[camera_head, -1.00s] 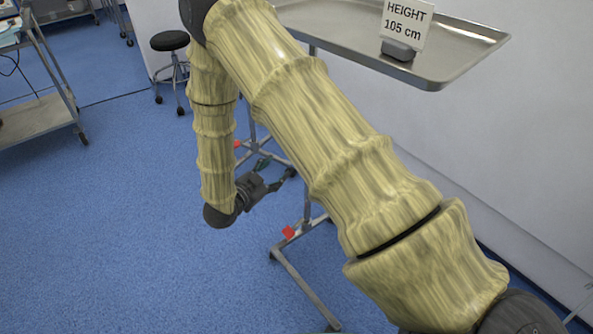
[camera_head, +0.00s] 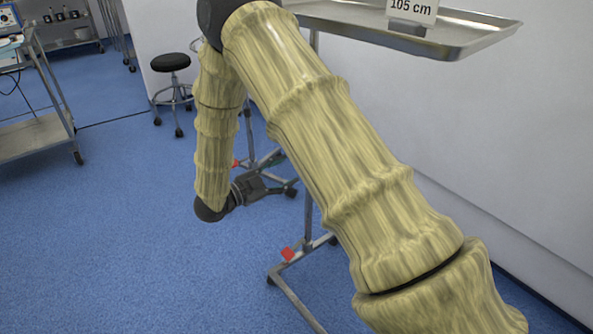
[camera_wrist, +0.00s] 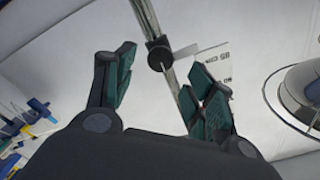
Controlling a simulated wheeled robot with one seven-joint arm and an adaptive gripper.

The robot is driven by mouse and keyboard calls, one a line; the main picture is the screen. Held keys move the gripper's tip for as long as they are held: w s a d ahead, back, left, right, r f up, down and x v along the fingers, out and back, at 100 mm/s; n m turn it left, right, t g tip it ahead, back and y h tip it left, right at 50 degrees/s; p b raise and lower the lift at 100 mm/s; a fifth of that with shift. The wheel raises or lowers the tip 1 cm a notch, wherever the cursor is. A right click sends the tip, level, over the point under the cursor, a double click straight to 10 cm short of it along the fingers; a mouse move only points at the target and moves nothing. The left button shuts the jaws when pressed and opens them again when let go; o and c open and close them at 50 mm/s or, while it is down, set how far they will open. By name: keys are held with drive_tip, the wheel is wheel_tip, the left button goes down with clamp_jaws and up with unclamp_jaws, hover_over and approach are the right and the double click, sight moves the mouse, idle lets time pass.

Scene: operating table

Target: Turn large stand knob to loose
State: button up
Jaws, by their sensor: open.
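The stand's black knob (camera_wrist: 159,54) sits on a metal pole (camera_wrist: 146,18) in the wrist view, just beyond and between my fingertips. My gripper (camera_wrist: 160,72) is open and empty, with teal pads on either side of the knob's line; I see no contact. In the head view my gripper (camera_head: 284,174) is low beside the stand's upright (camera_head: 309,190), and the knob cannot be made out there. The stand carries a steel tray (camera_head: 470,38) at the top.
White tags with print, one reading 85 cm (camera_wrist: 214,64), lie behind the right finger. A height sign (camera_head: 411,10) stands on the tray. Red blocks (camera_head: 288,254) mark the stand's base. A stool (camera_head: 171,63) and a cart (camera_head: 35,137) stand left; blue floor between is free.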

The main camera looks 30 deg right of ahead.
drive_tip(key=shift+w+d+b, duration=0.2)
drive_tip(key=shift+d+b, duration=0.5)
drive_tip(key=shift+d, duration=1.95)
drive_tip(key=c, duration=1)
